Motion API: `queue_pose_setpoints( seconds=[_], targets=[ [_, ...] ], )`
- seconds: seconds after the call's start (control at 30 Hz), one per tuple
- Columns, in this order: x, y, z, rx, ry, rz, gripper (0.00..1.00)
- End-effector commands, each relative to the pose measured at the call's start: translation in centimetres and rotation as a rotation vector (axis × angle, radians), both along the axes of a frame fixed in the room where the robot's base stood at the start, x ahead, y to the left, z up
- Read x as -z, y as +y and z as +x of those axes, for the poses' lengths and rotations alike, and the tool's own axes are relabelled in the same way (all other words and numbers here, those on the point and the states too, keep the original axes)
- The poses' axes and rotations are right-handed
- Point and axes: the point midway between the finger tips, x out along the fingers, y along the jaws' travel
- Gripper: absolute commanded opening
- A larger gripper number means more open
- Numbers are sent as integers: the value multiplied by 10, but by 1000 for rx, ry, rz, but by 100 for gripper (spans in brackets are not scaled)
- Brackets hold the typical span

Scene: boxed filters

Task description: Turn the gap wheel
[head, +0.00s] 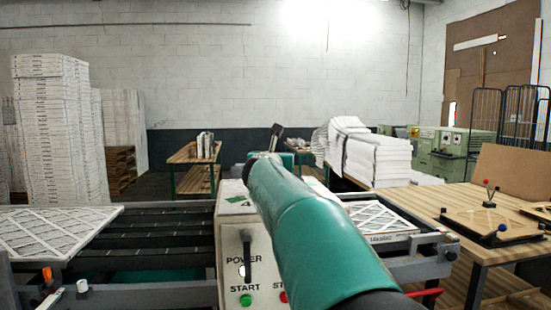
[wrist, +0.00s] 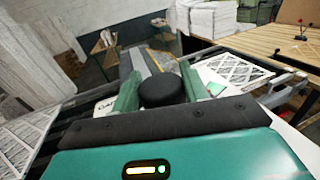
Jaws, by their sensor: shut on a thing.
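The gap wheel (wrist: 163,91) shows in the wrist view as a black round knob, beside partly hidden lettering on the white machine top. My gripper (wrist: 159,82) has a green finger on each side of the knob and is shut on it. In the head view my green arm reaches forward over the white control box (head: 233,225) of the machine. It hides the wheel and most of the gripper there.
The control box front has a black POWER handle (head: 247,256), a green START button (head: 246,300) and a partly hidden red one. Filters lie on the conveyor at left (head: 55,230) and right (head: 378,220). A wooden table (head: 440,205) stands close on the right.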

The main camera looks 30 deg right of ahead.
Motion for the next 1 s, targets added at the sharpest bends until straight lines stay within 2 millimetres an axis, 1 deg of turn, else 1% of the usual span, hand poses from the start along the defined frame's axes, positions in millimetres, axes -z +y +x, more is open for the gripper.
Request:
queue_pose_setpoints(
  seconds=[0.37,0.4,0.5,0.83,0.93,1.0],
  targets=[
    [2,0,0,5,2,2,3],
    [2,0,0,5,2,2,48],
    [1,0,0,5,2,1,65],
    [0,2,-2,4,1,1,65],
    [0,8,-9,3,0,0,65],
    [-1,15,-17,3,0,0,65]
  ],
)
